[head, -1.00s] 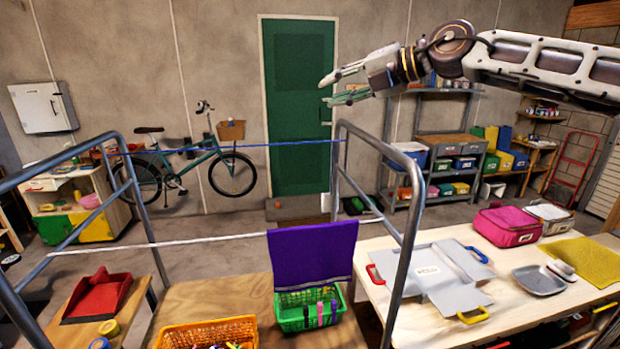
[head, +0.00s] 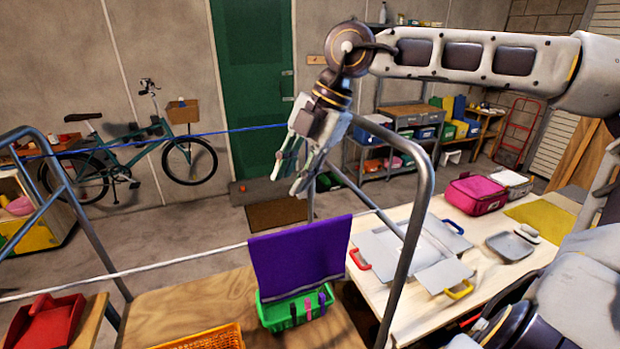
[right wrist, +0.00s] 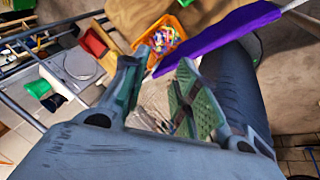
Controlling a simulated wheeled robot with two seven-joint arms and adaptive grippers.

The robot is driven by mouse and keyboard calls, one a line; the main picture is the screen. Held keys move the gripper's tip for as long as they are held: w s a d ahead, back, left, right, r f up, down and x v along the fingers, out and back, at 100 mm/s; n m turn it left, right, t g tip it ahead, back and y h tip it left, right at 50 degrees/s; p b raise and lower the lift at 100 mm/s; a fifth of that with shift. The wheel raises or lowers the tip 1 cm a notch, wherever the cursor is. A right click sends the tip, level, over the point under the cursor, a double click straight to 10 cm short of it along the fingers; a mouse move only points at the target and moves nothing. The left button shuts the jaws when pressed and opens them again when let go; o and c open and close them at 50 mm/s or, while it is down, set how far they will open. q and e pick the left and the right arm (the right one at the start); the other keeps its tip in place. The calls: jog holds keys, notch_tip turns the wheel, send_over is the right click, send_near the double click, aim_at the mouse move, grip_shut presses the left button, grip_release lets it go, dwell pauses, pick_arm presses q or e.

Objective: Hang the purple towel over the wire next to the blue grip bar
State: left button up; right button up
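The purple towel (head: 300,255) hangs at the white wire (head: 150,268), its upper edge along the wire and its lower edge by the green basket (head: 275,314). In the right wrist view the towel (right wrist: 222,36) is a narrow purple strip beyond the fingers. My right gripper (head: 287,184) is open and empty, pointing down above and behind the towel in the head view, apart from it. Its spread fingers (right wrist: 163,62) also show in the right wrist view. A blue wire (head: 210,131) runs farther back. A blue grip (head: 453,226) is on the grey case. My left gripper is out of view.
Grey tube frames (head: 408,250) stand at both ends of the wires. An orange basket (head: 205,338) and a red dustpan (head: 45,322) are at the front left. The right table holds the grey case (head: 395,245) and a pink bag (head: 475,194). Floor behind is open.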

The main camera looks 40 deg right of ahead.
aim_at(304, 227)
jog(key=s+d+m, duration=0.1)
jog(key=m, duration=0.1)
jog(key=s+m+g+h, duration=0.1)
jog(key=s+d+f+m, duration=0.1)
jog(key=m, duration=0.1)
jog(key=shift+s+d+f+m+g, duration=0.1)
jog(key=shift+s+d+m+g, duration=0.05)
jog(key=shift+d+m+g, duration=0.15)
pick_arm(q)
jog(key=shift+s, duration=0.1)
pick_arm(e)
jog(key=shift+s+m, duration=0.15)
jog(key=shift+m, duration=0.45)
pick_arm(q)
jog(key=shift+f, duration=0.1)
pick_arm(e)
jog(key=shift+f, duration=0.1)
